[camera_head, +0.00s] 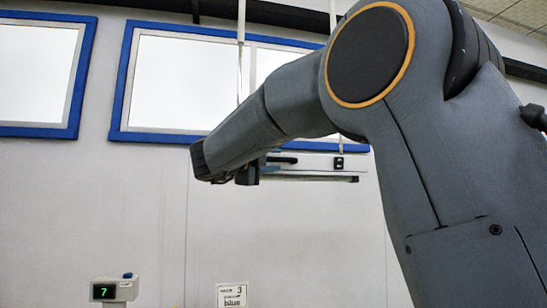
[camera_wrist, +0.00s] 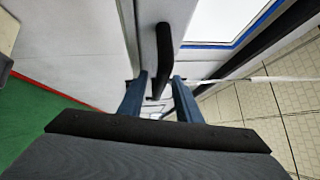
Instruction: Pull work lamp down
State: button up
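The work lamp (camera_head: 318,170) is a pale horizontal bar with a dark strip along its underside. It hangs from thin cords in front of the wall, and its left part is hidden behind my forearm in the head view. My gripper (camera_wrist: 160,78) shows in the wrist view with its two blue-grey fingers apart. A dark rounded bar (camera_wrist: 163,45), seemingly part of the lamp, runs lengthwise through the gap between the fingertips. I cannot tell whether the fingers touch it. In the head view my gripper is mostly hidden at the forearm's end.
Blue-framed windows (camera_head: 190,80) line the pale wall behind. A small display reading 7 (camera_head: 115,289) stands at the lower left, and a printed sign (camera_head: 232,295) is at the bottom. A pale cord (camera_wrist: 240,79) runs right in the wrist view. Green floor (camera_wrist: 45,125) shows at left.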

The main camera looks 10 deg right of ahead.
jog(key=shift+w+d, duration=0.15)
jog(key=shift+c, duration=0.4)
grip_shut()
notch_tip(320, 180, down, 31)
jog(key=b, duration=2.1)
jog(key=shift+r+b, duration=0.15)
jog(key=shift+b, duration=0.2)
jog(key=shift+o, duration=0.4)
grip_release()
